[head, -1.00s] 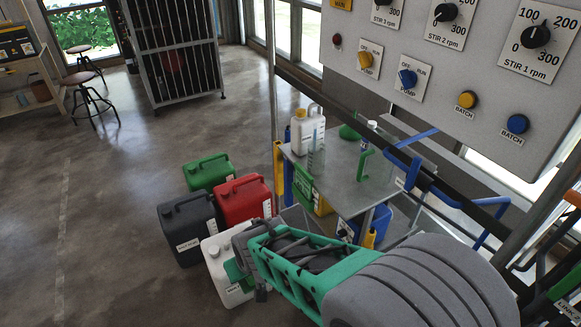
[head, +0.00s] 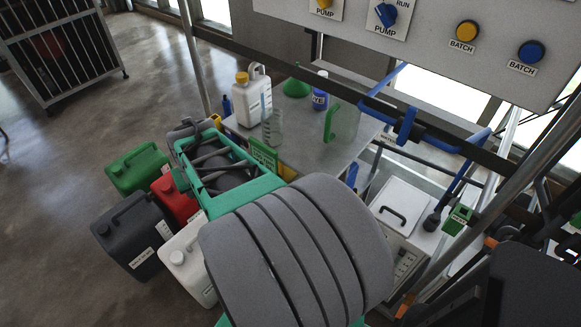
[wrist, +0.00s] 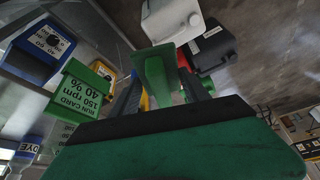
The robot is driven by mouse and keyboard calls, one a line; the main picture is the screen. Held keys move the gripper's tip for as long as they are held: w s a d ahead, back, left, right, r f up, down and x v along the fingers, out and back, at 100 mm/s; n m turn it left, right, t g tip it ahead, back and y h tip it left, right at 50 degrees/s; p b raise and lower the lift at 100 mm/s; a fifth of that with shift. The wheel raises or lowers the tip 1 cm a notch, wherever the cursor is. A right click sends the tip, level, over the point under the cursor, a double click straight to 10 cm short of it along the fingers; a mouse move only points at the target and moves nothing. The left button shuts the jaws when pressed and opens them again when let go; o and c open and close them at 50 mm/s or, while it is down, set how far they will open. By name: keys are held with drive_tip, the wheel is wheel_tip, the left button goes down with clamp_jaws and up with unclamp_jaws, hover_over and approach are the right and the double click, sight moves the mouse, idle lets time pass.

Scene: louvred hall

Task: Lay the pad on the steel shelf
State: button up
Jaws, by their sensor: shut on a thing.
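The pad (wrist: 155,60) shows in the wrist view as a small green piece between the dark fingers of my gripper (wrist: 164,80), which is shut on it. In the head view my wrist hides the fingertips, and I cannot make out the pad clearly. The steel shelf (head: 301,158) is a flat grey top to the right of and beyond my gripper. The pad is apart from the shelf. On the shelf stand a white jug with a yellow cap (head: 253,95), a clear cylinder (head: 272,128), a dye bottle (head: 320,97), a green funnel (head: 296,87) and a green-handled clear piece (head: 343,122).
Green (head: 137,168), red (head: 176,200), dark (head: 133,235) and white (head: 190,262) canisters stand on the floor below my arm. A green run card (head: 263,155) is at the shelf's front edge. A dark rail, blue pipe (head: 440,146) and control panel (head: 440,40) overhang behind. The shelf's front middle looks bare.

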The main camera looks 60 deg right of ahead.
drive_tip(key=s+d+r+m+h+b, duration=0.1)
drive_tip(key=s+d+m, duration=0.15)
drive_tip(key=d, duration=0.25)
drive_tip(key=s+d+r+m+b, duration=0.2)
drive_tip(key=s+d, duration=0.2)
drive_tip(key=d, duration=0.1)
drive_tip(key=s+d+r+m+g+h+b, duration=0.1)
drive_tip(key=s+d+r+m+g+b, duration=0.25)
drive_tip(key=s, duration=0.85)
drive_tip(key=s+d+r+m+g+b, duration=0.1)
drive_tip(key=s+d+r+m+b, duration=0.35)
drive_tip(key=s, duration=0.65)
drive_tip(key=m, duration=0.2)
hover_over(313, 160)
drive_tip(key=a, duration=0.2)
drive_tip(key=shift+h, duration=0.3)
drive_tip(key=f, duration=0.8)
drive_tip(key=shift+s+d+f, duration=0.2)
drive_tip(key=shift+s+f, duration=0.05)
drive_tip(key=shift+f, duration=0.05)
drive_tip(key=shift+w+d+f+b, duration=0.15)
drive_tip(key=shift+f+b, duration=0.1)
drive_tip(key=shift+f, duration=0.7)
drive_tip(key=shift+w+d+f+b, duration=0.1)
drive_tip(key=shift+w+f+b, duration=0.1)
drive_tip(key=shift+f, duration=0.75)
drive_tip(key=shift+a, duration=0.1)
drive_tip(key=shift+f, duration=0.2)
drive_tip(key=o, duration=1.2)
